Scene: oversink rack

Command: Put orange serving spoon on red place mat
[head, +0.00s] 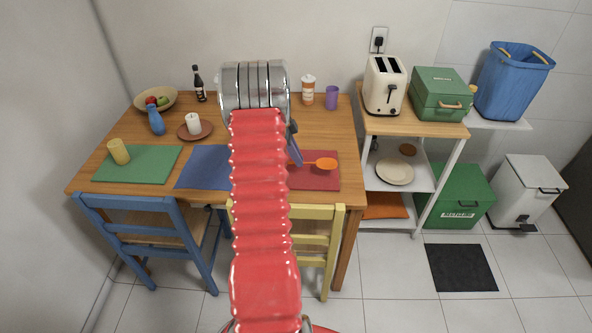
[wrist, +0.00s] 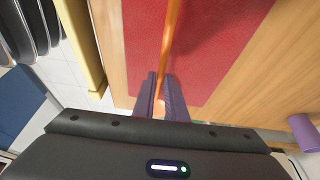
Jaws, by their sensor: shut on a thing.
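The orange serving spoon (head: 325,163) shows in the head view over the red place mat (head: 318,181), its bowl toward the mat's right side. My gripper (head: 297,158) is at the spoon's left end, partly hidden by my red arm. In the wrist view my gripper (wrist: 161,88) is shut on the handle of the spoon (wrist: 170,38), which runs up out of the picture over the red mat (wrist: 206,50). I cannot tell whether the spoon touches the mat. My arm hides part of the mat's left side.
A blue mat (head: 204,168) and a green mat (head: 140,165) lie to the left. A yellow chair (head: 318,225) is at the front edge. Bare wood shows behind the red mat.

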